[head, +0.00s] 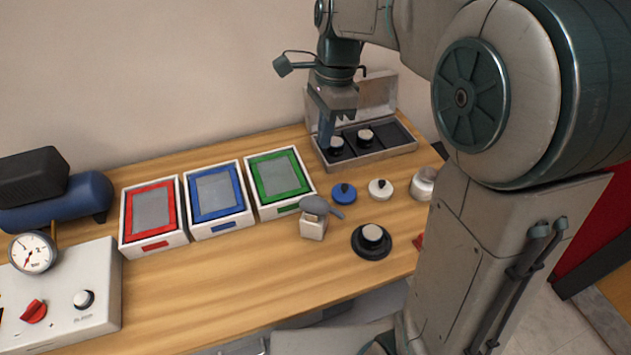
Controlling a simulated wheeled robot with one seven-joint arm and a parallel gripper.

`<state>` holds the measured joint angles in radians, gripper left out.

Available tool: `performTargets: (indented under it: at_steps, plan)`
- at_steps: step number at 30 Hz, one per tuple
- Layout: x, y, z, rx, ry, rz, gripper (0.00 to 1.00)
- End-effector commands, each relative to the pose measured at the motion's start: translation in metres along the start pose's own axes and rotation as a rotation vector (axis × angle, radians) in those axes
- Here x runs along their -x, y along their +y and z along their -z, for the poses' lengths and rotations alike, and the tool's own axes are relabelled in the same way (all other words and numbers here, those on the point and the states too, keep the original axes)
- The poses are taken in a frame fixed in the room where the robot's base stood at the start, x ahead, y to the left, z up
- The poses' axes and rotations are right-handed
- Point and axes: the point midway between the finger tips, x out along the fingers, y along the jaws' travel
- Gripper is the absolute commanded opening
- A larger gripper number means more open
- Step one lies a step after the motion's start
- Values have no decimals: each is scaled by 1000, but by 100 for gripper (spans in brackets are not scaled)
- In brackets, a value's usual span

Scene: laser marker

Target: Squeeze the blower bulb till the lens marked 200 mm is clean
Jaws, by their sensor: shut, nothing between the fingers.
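My gripper (327,143) points down over the left part of an open lens case (372,163), with its fingers shut and empty. The fingertips are close to a white-topped lens (337,142) in the case; I cannot tell whether they touch it. A second such lens (365,134) sits to its right. A third white-topped round part (373,233) stands on a black round base at the front right. The grey blower bulb (315,205) rests on a small white holder (313,228), apart from my gripper. No 200 mm mark is readable, and dust is too small to see.
Red (126,222), blue (195,231) and green (265,213) framed trays stand left of the blower. A blue-topped part (344,194), a white-topped part (380,188) and a pale jar (422,185) stand before the case. A gauge box (65,295) is at left. My arm covers the right side.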

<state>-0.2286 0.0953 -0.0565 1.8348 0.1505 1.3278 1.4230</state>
Motion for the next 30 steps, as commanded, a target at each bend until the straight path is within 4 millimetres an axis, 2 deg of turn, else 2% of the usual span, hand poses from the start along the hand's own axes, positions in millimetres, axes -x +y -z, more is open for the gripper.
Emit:
performTargets:
  at_steps: [7, 11, 14, 24, 30]
  plan:
    - [0, 0, 2, -2, 0, 1, 0]
    - [-8, 0, 2, -2, 0, 0, 0]
    - [-22, 1, 2, -2, 0, -2, 0]
    - [-94, 1, 2, -3, -1, -4, 0]
    - [-125, 1, 2, -3, 0, -2, 0]
